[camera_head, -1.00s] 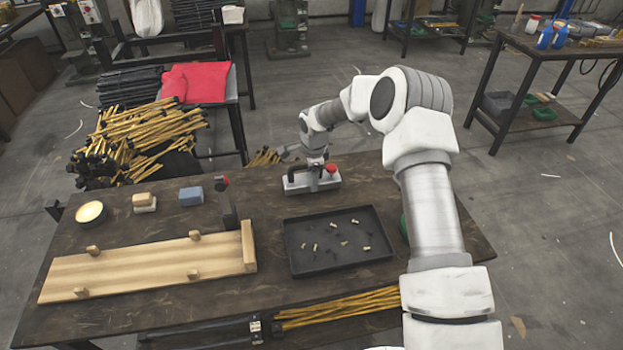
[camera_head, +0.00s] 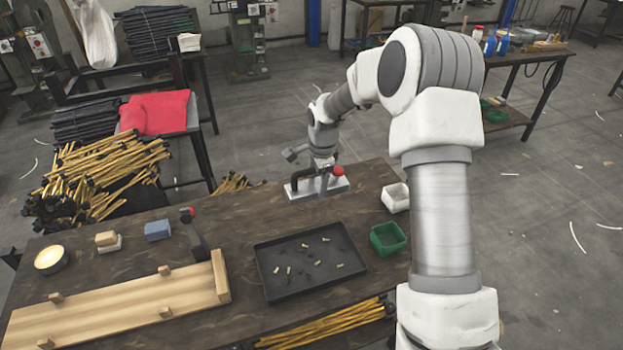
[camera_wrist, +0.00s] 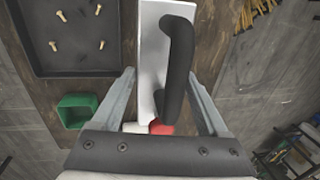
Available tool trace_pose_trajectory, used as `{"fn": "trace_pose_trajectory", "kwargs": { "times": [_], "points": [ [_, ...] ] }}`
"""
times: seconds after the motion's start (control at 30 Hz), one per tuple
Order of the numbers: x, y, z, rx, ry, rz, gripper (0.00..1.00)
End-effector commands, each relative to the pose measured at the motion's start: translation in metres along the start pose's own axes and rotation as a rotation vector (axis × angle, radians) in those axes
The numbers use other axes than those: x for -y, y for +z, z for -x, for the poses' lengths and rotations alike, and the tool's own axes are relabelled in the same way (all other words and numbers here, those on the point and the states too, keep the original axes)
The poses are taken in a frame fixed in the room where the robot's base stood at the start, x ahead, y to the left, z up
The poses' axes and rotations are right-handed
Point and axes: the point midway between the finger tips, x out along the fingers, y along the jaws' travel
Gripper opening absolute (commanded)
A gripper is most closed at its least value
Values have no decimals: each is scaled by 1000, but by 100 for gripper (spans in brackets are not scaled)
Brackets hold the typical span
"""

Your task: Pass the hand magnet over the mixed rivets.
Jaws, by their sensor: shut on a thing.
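The hand magnet (camera_head: 333,187), a pale flat plate with a black handle and a red knob, is beyond the rivet tray in the head view. My gripper (camera_head: 322,166) is shut on it. In the wrist view the magnet (camera_wrist: 152,60) lies between my gripper's fingers (camera_wrist: 161,74). I cannot tell how high it is above the table. The mixed rivets (camera_head: 334,267), some tan and some dark, lie scattered in a shallow black tray (camera_head: 296,287). A few rivets (camera_wrist: 99,10) also show in the wrist view.
A green bin (camera_head: 387,240) and a white bin (camera_head: 396,196) stand right of the tray. Bare tabletop lies between magnet and tray.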

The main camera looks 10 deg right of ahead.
Motion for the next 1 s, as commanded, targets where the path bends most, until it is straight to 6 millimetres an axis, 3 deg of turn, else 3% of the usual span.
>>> {"fn": "trace_pose_trajectory", "kwargs": {
  "times": [0.3, 0.6, 0.8, 1.0],
  "points": [
    [-72, 41, 14, 2, 5, 25, 0],
    [-143, 60, 26, 0, 0, 6, 0],
    [-166, 63, 29, -2, -3, -6, 0],
    [-172, 64, 20, -2, -4, -9, 0]
  ]
}}
